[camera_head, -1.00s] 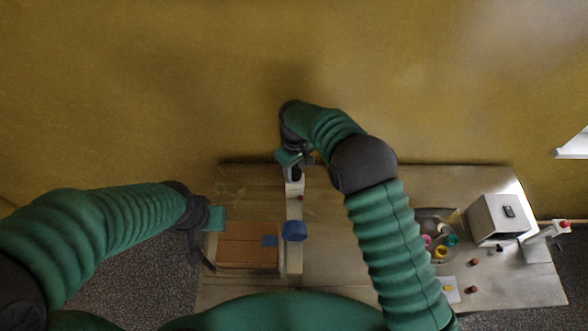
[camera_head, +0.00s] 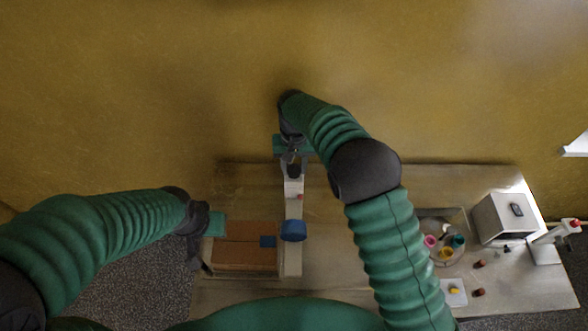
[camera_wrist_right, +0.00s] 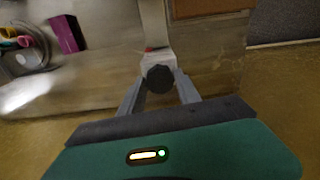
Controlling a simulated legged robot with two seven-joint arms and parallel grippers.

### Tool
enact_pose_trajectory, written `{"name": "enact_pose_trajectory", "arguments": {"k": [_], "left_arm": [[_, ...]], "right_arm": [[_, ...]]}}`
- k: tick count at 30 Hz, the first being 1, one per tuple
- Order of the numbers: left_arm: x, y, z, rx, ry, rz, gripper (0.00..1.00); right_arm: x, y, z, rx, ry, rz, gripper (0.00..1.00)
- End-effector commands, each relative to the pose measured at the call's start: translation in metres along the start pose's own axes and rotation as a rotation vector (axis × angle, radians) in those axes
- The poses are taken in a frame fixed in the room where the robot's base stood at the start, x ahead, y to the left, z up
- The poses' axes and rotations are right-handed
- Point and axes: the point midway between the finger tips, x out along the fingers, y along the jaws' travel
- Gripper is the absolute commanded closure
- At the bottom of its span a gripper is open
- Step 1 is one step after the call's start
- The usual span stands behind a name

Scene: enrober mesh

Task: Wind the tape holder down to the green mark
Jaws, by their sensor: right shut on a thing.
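A pale upright stand or rail (camera_head: 293,212) runs across the bench, with a blue round piece (camera_head: 293,230) on it, perhaps the tape holder. A small red spot (camera_head: 299,196) shows near the rail's far end. My right gripper (camera_head: 293,170) is at that far end. In the right wrist view its fingers (camera_wrist_right: 159,88) are shut on a dark round knob (camera_wrist_right: 160,79). The red spot also shows beyond the knob (camera_wrist_right: 149,49). I cannot make out a green mark. My left gripper (camera_head: 206,233) is at the bench's left side; its fingers are unclear.
A brown box or board (camera_head: 245,258) lies on the bench left of the rail. To the right are a round tray (camera_head: 428,226) with coloured rolls, a grey box device (camera_head: 503,218), a white stand (camera_head: 545,250) and several small dark pieces. A mustard wall stands behind.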

Motion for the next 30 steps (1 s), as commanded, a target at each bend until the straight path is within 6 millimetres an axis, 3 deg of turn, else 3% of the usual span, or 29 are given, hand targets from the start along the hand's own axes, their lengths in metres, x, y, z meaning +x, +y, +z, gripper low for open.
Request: {"name": "enact_pose_trajectory", "arguments": {"k": [12, 30], "left_arm": [[0.015, 0.000, 0.004, 0.000, 0.000, 0.000, 0.71], [0.021, 0.000, 0.005, 0.000, 0.000, 0.000, 0.71]], "right_arm": [[-0.002, -0.001, -0.003, 0.392, 0.010, -0.005, 1.00], [-0.004, 0.000, -0.004, 0.925, 0.011, -0.008, 1.00]]}}
